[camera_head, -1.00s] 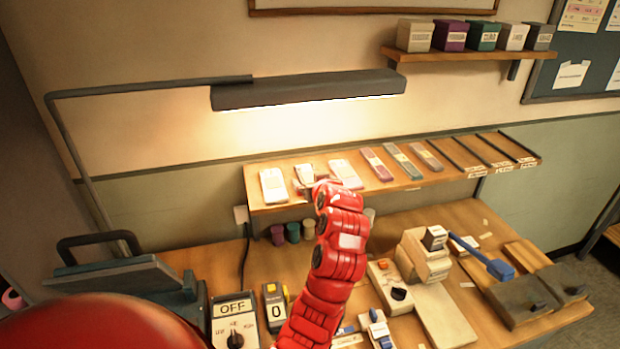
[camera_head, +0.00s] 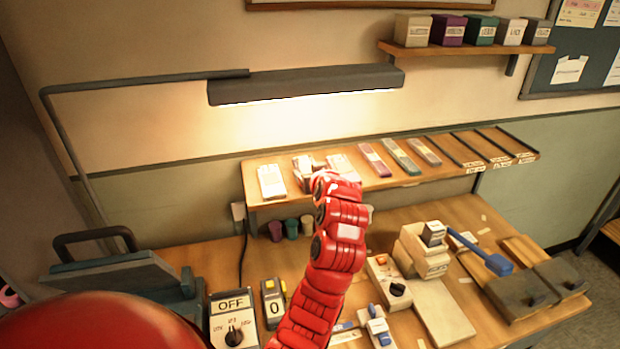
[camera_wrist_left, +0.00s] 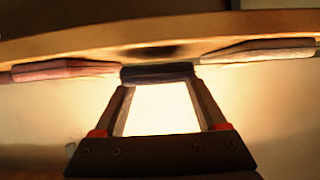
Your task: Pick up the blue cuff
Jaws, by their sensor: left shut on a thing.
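My left gripper (camera_head: 306,168) is at the row of small flat pieces on the sloping wall shelf (camera_head: 262,196), between two pale pieces. In the left wrist view its fingers (camera_wrist_left: 158,84) are shut on a dark, narrow piece (camera_wrist_left: 158,72), seen end-on. Its colour is too shadowed to confirm as blue, so I cannot tell surely that it is the blue cuff. A reddish piece (camera_wrist_left: 65,69) and a pale piece (camera_wrist_left: 258,50) lie on either side of it, apart from the fingers. My red left wrist hides part of the shelf in the head view. My right gripper is not in view.
A lamp (camera_head: 305,84) hangs above the shelf. A purple piece (camera_head: 374,160) and a teal piece (camera_head: 400,157) lie to the right. Below are small cups (camera_head: 291,229), an OFF switch box (camera_head: 233,318) and a blue-handled lever (camera_head: 490,260).

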